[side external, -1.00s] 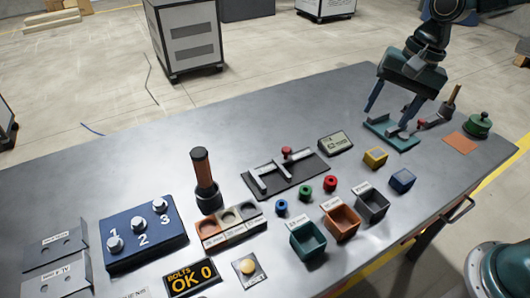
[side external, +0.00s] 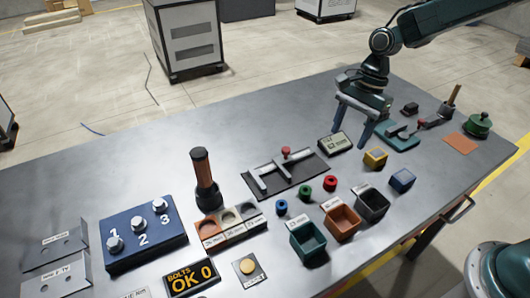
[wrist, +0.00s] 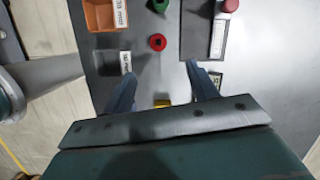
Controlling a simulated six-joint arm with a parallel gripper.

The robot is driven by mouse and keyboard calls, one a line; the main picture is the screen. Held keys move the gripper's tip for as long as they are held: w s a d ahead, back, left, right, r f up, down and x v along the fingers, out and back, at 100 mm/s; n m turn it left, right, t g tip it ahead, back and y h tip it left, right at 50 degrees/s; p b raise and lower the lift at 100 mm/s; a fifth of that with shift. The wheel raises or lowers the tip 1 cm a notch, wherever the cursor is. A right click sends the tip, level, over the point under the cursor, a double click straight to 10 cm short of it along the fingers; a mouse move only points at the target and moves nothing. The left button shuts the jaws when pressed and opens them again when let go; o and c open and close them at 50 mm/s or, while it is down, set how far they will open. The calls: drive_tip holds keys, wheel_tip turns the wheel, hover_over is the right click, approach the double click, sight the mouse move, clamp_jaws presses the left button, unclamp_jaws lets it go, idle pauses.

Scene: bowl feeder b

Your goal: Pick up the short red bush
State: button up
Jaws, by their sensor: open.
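The short red bush (side external: 330,184) is a small ring standing on the grey table, at the right end of a row with a green bush (side external: 305,193) and a blue bush (side external: 281,207). In the wrist view the red bush (wrist: 158,42) lies ahead of the fingertips, roughly centred between them, with its dark hole showing. My gripper (side external: 350,136) is open and empty, pointing down behind the red bush and near the small display box (side external: 335,144). Its two blue fingers also show in the wrist view (wrist: 160,75).
A dark plate with grey rails and a red knob (side external: 286,151) lies left of the gripper. Green (side external: 308,241), orange (side external: 342,222) and dark grey (side external: 372,205) bins stand in front of the bushes. A yellow block (side external: 375,157) and a blue block (side external: 402,180) stand to the right.

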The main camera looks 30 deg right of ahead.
hover_over(331, 180)
drive_tip(key=d, duration=0.2)
drive_tip(key=shift+w+a+f, duration=0.1)
drive_tip(key=shift+w+f, duration=0.05)
drive_tip(key=shift+f, duration=1.85)
drive_tip(key=shift+w+a+f, duration=0.1)
drive_tip(key=shift+w+f, duration=0.05)
drive_tip(key=shift+f, duration=1.85)
drive_tip(key=shift+f, duration=0.15)
drive_tip(key=shift+x, duration=2.4)
drive_tip(key=shift+s+d, duration=0.1)
drive_tip(key=shift+s, duration=0.05)
drive_tip(key=shift+c, duration=0.2)
drive_tip(key=c, duration=1)
